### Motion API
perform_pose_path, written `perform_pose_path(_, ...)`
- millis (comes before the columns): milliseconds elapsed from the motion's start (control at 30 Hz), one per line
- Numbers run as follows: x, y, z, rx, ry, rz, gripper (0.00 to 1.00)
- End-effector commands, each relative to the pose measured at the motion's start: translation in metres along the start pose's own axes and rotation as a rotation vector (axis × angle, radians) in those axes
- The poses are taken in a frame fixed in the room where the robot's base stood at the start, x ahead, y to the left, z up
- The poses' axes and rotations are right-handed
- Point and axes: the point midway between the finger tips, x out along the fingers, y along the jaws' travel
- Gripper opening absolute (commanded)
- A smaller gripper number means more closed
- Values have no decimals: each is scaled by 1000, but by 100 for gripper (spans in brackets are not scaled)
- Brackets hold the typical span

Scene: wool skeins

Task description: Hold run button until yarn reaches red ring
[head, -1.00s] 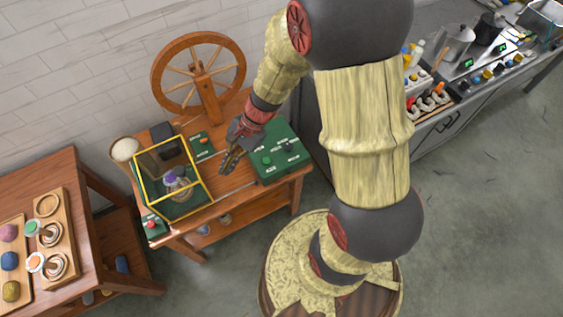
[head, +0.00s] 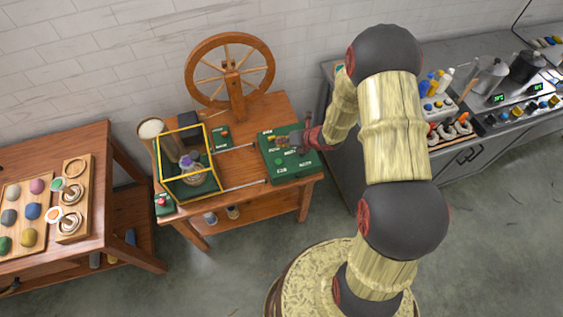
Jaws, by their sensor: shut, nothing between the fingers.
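A green control box (head: 292,168) sits at the right end of the wooden spinning-wheel table, with small knobs or buttons and white labels too small to read. One green button (head: 279,161) shows on its left part. Purple yarn (head: 187,162) sits on a bobbin inside a yellow-framed guard (head: 182,133) at the table's left. I cannot make out a red ring.
The spinning wheel (head: 231,70) stands behind the box. A small green panel with a red button (head: 163,202) is at the table's front left. A table with yarn balls (head: 33,211) stands left, a grey counter with bottles (head: 490,75) right.

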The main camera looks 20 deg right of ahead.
Motion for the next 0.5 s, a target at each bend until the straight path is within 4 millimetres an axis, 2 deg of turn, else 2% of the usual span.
perform_pose_path(500, 3, -2, -2, 3, 1, 1, 0)
